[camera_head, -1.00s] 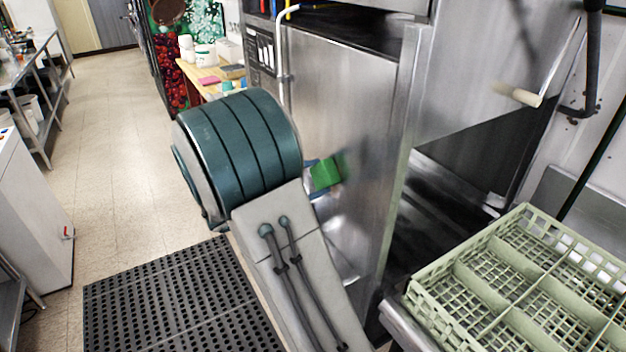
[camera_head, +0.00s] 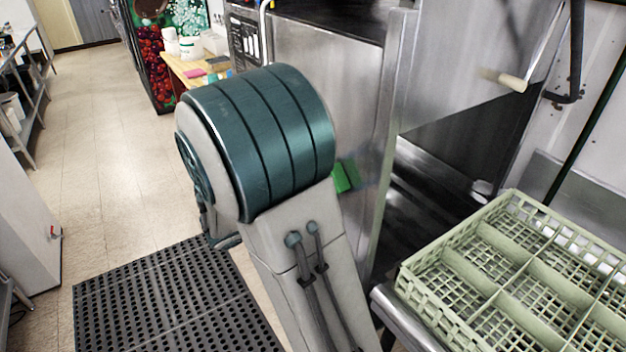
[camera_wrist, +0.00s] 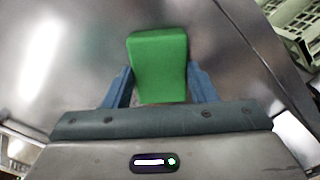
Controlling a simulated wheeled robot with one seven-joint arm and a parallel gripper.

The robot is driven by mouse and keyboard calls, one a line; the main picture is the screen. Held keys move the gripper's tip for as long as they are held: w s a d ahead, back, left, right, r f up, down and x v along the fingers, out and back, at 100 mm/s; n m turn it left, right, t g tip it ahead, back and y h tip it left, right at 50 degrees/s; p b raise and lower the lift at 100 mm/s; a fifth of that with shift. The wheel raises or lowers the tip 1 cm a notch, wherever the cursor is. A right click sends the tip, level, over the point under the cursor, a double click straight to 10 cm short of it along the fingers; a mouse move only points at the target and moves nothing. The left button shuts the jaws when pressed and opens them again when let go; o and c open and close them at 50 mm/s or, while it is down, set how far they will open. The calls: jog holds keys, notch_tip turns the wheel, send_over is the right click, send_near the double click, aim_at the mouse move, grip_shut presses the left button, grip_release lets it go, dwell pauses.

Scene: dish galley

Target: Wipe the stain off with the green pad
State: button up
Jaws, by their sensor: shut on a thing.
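The green pad (camera_wrist: 158,62) is held between the two blue fingers of my gripper (camera_wrist: 160,88) in the wrist view. My gripper is shut on it, and the pad faces the steel panel (camera_wrist: 60,60). In the head view the green pad (camera_head: 346,177) shows just right of my arm, against the side panel of the steel machine (camera_head: 330,70). My arm hides the gripper there. I cannot tell whether the pad touches the panel. I cannot make out a stain in either view; it may be behind the pad or my arm.
A pale green dish rack (camera_head: 480,265) stands at the right on a steel counter. A lever with a cream handle (camera_head: 503,79) hangs above. A black rubber mat (camera_head: 170,300) lies on the floor. A wooden table (camera_head: 190,70) with small items stands behind.

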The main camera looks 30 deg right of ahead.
jog(key=shift+s, duration=0.4)
jog(key=a, duration=0.6)
dwell(0.3)
jog(key=shift+a, duration=0.1)
jog(key=shift+s+a, duration=0.1)
jog(key=shift+a, duration=1.35)
